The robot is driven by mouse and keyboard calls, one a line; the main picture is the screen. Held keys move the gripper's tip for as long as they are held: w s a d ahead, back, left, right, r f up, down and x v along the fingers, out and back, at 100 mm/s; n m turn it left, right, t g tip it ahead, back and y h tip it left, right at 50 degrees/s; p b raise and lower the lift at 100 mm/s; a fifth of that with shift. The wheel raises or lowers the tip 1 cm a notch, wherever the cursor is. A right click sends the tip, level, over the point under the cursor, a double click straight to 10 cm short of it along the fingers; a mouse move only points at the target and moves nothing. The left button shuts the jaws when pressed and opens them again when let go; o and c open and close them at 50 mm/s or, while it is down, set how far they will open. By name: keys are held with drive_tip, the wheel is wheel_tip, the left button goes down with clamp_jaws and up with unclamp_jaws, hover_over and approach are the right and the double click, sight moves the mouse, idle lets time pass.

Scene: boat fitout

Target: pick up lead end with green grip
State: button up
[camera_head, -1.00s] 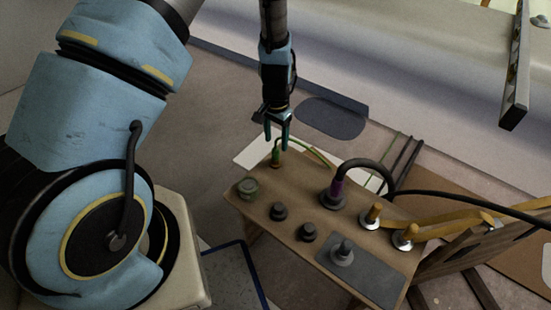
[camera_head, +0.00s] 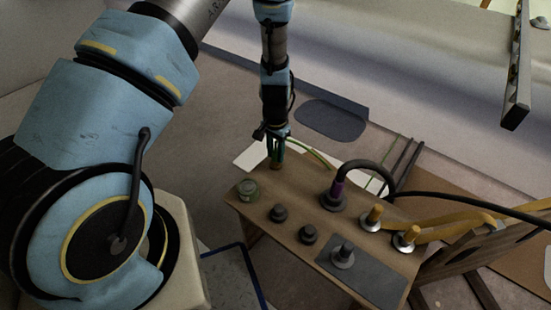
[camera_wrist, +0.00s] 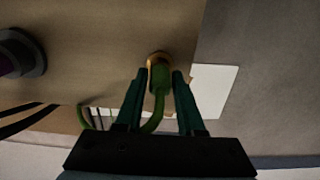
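The lead end with the green grip (camera_wrist: 160,76) stands in a brass-coloured fitting at the board's edge, with its green cable running back under my gripper. My gripper (camera_wrist: 158,78) has its two teal fingers apart, one on each side of the green grip. A narrow gap seems to show beside the grip in the wrist view. In the head view my gripper (camera_head: 276,160) points down over the same spot, and its fingers mostly hide the grip. The wooden board (camera_head: 300,262) carries the fitting.
On the board are a green-grey round knob (camera_head: 247,189), dark knobs (camera_head: 278,212), a purple-gripped lead (camera_head: 336,193) with a thick black cable, and yellow-handled fittings (camera_head: 372,216). The purple lead also shows in the wrist view (camera_wrist: 12,58). A white sheet (camera_wrist: 214,88) lies below the board's edge.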

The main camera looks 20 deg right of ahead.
clamp_jaws()
idle(0.3)
wheel_tip(320, 180, up, 10)
drive_tip(key=shift+r+p, duration=0.1)
drive_tip(key=shift+p, duration=0.6)
drive_tip(key=shift+a, duration=0.1)
